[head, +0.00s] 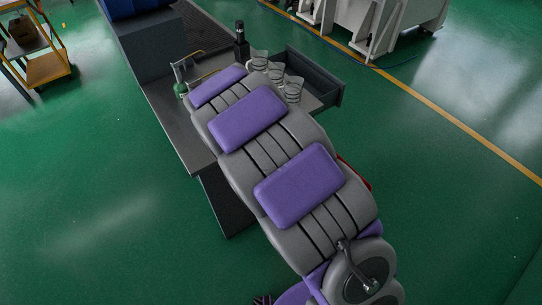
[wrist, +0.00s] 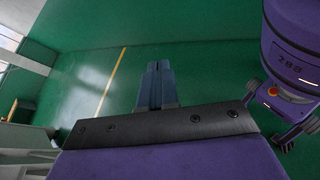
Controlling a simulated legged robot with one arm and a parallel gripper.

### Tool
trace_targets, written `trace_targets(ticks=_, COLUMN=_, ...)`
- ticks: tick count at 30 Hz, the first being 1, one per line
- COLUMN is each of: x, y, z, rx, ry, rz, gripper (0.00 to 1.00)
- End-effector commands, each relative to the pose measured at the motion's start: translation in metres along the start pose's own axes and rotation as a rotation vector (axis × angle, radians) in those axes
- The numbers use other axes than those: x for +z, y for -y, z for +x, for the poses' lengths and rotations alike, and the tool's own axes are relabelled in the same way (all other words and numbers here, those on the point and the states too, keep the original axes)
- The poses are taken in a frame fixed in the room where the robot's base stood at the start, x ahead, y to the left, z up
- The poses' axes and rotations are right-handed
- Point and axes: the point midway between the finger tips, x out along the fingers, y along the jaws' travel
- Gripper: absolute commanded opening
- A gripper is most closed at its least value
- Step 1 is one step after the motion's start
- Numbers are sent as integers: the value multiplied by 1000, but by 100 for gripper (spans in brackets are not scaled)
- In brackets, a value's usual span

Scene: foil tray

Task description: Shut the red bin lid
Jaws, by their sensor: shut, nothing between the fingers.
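A thin red edge (head: 357,172) shows behind the right side of my arm in the head view. It may be part of the red bin lid, but my arm hides the rest, so I cannot tell whether the lid is open or shut. My gripper (wrist: 156,68) is in the wrist view with its fingers together and nothing between them, over bare green floor. No bin or lid shows in the wrist view. I cannot make out the gripper fingers in the head view.
A grey workbench (head: 184,135) stands behind my arm, with a dark open drawer (head: 325,98) sticking out right. Several clear cups (head: 293,90), a black bottle (head: 241,42) and a green-based item (head: 181,88) stand there. A yellow cart (head: 45,68) is far left.

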Motion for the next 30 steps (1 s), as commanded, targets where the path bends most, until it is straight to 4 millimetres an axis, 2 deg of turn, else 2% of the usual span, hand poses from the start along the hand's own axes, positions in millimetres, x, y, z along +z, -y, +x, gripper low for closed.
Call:
trace_targets(ticks=1, x=-11, y=-3, z=-10, rx=51, ry=28, rz=-30, gripper=0)
trace_targets(ticks=8, x=-61, y=-15, z=-47, rx=276, ry=128, rz=-149, gripper=0)
trace_targets(ticks=14, x=-109, y=-6, z=-83, rx=473, ry=201, rz=-246, gripper=0)
trace_targets(ticks=20, x=-162, y=28, z=-127, rx=672, ry=268, rz=-337, gripper=0)
trace_targets(ticks=24, x=-198, y=62, z=-151, rx=807, ry=298, rz=-398, gripper=0)
trace_targets(ticks=30, x=-232, y=106, z=-171, rx=949, ry=322, rz=-459, gripper=0)
